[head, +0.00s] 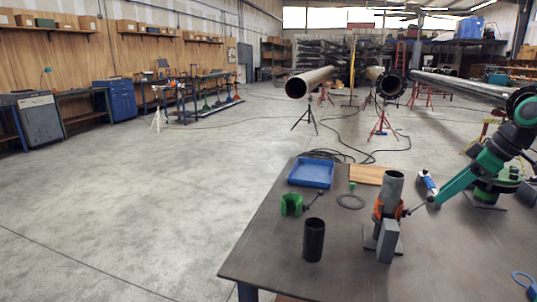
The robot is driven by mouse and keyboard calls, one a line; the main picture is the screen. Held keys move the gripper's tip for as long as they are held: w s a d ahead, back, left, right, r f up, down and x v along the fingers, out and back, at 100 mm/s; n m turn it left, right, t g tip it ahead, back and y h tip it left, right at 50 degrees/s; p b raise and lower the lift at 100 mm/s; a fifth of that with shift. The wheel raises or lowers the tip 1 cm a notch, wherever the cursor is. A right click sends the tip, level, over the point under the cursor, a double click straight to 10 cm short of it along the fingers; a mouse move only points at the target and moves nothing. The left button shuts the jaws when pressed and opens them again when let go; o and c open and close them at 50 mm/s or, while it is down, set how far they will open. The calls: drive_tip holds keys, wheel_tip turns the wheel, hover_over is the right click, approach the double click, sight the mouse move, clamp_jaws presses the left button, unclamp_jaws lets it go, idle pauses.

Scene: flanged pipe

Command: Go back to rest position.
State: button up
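A short grey pipe (394,185) stands upright on the dark table (275,245), with an orange clamp (378,209) around its lower part. A grey block (388,242) stands against its front and hides part of its foot. A flat grey ring (350,202) lies on the table left of the pipe. A teal jointed arm (462,183) reaches in from the right, and its thin rod ends close beside the clamp. I cannot tell whether they touch. I see no parallel gripper fingers in this view, so my gripper is not visible.
A black cylinder (313,240), a green holder (291,205), a blue tray (311,173) and a wooden board (368,175) are on the table. A blue and white tool (428,184) lies near the arm. Long pipes (310,82) rest on stands behind. Floor at left is clear.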

drive_tip(key=s+a+f+m+g+h, duration=0.1)
drive_tip(key=s+a+f+m, duration=0.2)
drive_tip(key=s, duration=0.6)
drive_tip(key=s+a+f+m+g+h, duration=0.1)
drive_tip(key=s+a+f+m, duration=0.3)
drive_tip(key=s, duration=0.5)
drive_tip(key=s+a+f+m+g+h, duration=0.1)
drive_tip(key=s+a+f+m+g, duration=0.1)
drive_tip(key=s+a+m, duration=0.3)
drive_tip(key=s+f+m, duration=0.1)
drive_tip(key=s+m, duration=0.1)
drive_tip(key=s, duration=0.1)
drive_tip(key=shift+s+f+g+h, duration=0.3)
drive_tip(key=shift+s+g, duration=0.1)
drive_tip(key=shift+w+d, duration=0.1)
drive_tip(key=shift+w, duration=0.05)
drive_tip(key=shift+w+f, duration=0.25)
drive_tip(key=shift+w, duration=0.2)
